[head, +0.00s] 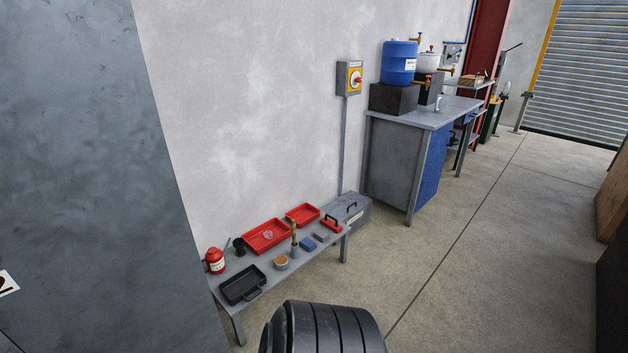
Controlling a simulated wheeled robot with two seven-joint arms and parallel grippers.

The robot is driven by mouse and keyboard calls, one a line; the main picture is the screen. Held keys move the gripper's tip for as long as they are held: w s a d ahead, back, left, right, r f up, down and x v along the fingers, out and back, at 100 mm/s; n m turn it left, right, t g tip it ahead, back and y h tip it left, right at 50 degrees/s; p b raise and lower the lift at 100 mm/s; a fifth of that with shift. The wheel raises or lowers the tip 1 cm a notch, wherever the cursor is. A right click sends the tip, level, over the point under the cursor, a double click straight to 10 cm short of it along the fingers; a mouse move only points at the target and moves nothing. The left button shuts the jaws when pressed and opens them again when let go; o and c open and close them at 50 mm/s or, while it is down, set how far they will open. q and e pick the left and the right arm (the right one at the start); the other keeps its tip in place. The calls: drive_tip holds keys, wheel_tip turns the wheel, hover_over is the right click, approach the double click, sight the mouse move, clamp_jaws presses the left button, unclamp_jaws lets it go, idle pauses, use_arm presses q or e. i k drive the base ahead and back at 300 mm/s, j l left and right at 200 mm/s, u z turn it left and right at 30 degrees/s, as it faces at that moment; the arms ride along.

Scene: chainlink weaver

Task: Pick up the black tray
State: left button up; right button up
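The black tray (242,285) lies on the near left end of a low grey bench (262,287) against the wall. It is a shallow rectangular tray and looks empty, with a handle at its near right side. Neither of my grippers shows in the head view.
On the bench are a red container (215,261), two red trays (267,236), a small round pot (281,263) and a blue block (308,244). A grey panel (80,170) rises at left.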

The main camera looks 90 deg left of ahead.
sight(237, 288)
drive_tip(key=u, duration=3.45)
drive_tip(key=i+l+u, duration=0.1)
drive_tip(key=l, duration=0.25)
drive_tip(key=i+l+u, duration=0.1)
drive_tip(key=i+l, duration=0.25)
drive_tip(key=i+l+u, duration=0.1)
drive_tip(key=l, duration=0.3)
drive_tip(key=i+l, duration=0.25)
drive_tip(key=i+l+u, duration=0.15)
drive_tip(key=i+l, duration=0.2)
drive_tip(key=i, duration=0.2)
